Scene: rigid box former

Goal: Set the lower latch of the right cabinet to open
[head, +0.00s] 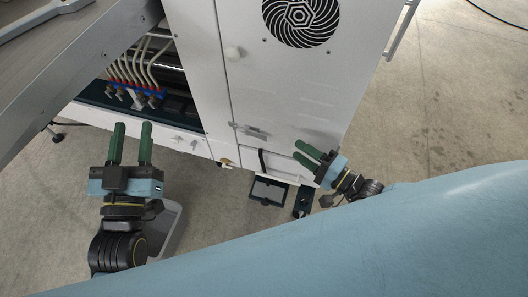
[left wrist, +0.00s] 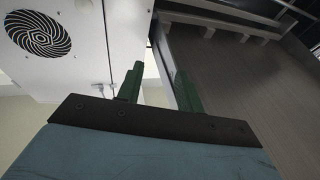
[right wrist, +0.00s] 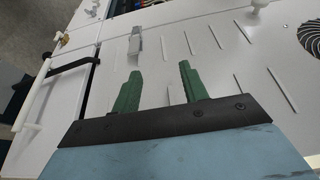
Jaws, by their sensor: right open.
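The right cabinet (head: 275,90) is the white one with a round fan grille. Its lower latch, a small metal latch (head: 250,130), sits low on the cabinet front near the door seam. The latch (right wrist: 136,46) also shows in the right wrist view, beyond the fingertips. I cannot tell its setting for sure. My right gripper (head: 298,151) is open and empty, to the right of the latch and apart from it. Its fingers (right wrist: 159,70) point towards the panel. My left gripper (head: 132,126) is open and empty, in front of the left machine bay.
A white knob (head: 232,53) sits higher on the cabinet. A black handle (right wrist: 72,67) and a brass fitting (right wrist: 64,39) lie near the lower edge. Hoses (head: 135,68) fill the open bay at left. A grey conveyor frame (head: 75,75) is upper left. Floor at right is clear.

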